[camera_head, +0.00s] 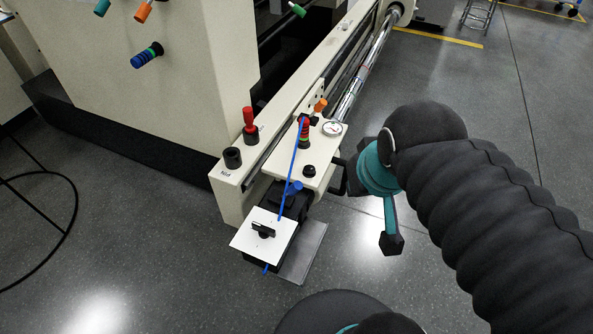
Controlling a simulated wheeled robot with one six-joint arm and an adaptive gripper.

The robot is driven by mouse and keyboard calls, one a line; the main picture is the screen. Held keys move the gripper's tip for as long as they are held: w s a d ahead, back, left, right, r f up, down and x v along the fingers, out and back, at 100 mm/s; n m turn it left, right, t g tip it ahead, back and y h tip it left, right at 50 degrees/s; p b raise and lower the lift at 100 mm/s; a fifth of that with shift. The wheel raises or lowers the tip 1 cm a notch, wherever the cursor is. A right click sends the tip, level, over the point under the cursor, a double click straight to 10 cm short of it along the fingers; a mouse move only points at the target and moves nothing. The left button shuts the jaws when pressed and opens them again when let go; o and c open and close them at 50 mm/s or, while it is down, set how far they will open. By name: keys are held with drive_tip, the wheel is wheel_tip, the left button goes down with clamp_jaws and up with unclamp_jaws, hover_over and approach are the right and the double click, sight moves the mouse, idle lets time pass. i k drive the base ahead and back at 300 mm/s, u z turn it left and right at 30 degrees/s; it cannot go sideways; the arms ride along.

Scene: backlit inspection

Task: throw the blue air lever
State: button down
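A small blue handle (296,187) sits on the dark block at the near end of the pale machine rail, and I take it to be the air lever. A thin blue tube (293,160) runs close beside it, so its exact shape and position are hard to tell. My gripper (365,212) is to the right of the rail end, apart from the blue handle. Its two fingers are spread, one toward the rail and one hanging down, with nothing seen between them.
A white plate with a black knob (263,231) is at the near end.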

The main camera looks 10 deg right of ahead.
sight(296, 187)
drive_tip(key=u, duration=0.1)
drive_tip(key=k, duration=1.2)
drive_tip(key=z, duration=0.2)
